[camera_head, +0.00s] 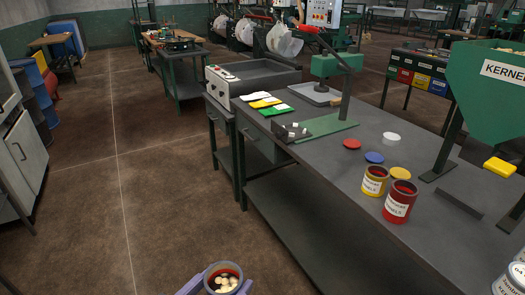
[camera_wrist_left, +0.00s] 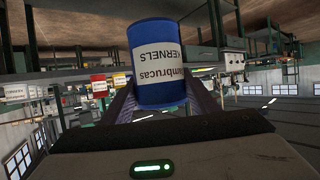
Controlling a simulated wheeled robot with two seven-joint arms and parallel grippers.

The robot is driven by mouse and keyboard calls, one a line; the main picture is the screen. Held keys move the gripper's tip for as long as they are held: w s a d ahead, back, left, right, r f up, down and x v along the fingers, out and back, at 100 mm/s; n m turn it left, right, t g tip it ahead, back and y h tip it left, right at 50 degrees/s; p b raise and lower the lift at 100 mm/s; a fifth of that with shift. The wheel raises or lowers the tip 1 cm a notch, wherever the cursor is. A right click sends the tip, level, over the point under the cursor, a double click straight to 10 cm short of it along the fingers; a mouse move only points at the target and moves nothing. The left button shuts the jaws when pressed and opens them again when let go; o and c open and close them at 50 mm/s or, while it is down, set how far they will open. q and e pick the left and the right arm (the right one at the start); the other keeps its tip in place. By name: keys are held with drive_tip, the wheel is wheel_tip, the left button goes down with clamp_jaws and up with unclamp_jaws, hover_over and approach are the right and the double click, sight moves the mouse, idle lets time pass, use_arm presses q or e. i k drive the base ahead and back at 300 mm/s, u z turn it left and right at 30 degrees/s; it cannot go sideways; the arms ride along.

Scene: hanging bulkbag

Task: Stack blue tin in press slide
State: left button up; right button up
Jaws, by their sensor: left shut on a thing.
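The blue tin (camera_wrist_left: 158,65) has a white label and fills the middle of the left wrist view. It is held between the two fingers of my left gripper (camera_wrist_left: 155,100). In the head view I look down into the open tin (camera_head: 223,272), with pale pieces inside, at the bottom edge over the floor. My left gripper (camera_head: 221,284) is closed around it there, apart from the bench. The green press (camera_head: 336,65) stands at the back of the bench, with a grey tray (camera_head: 321,96) at its foot. I cannot tell which part is the slide. My right gripper is out of view.
The long grey bench (camera_head: 300,185) carries a red tin (camera_head: 398,206) and a yellow tin (camera_head: 374,185) near its front edge. Red, blue and yellow lids lie behind them. A green hopper (camera_head: 485,90) stands at right. The floor left of the bench is clear.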

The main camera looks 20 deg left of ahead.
sight(294, 131)
drive_tip(key=u, duration=0.9)
drive_tip(key=k, duration=1.15)
drive_tip(key=u, duration=1.15)
drive_tip(key=i, duration=1.2)
drive_tip(key=z, duration=0.35)
drive_tip(key=i, duration=1.7)
drive_tip(key=z, duration=0.95)
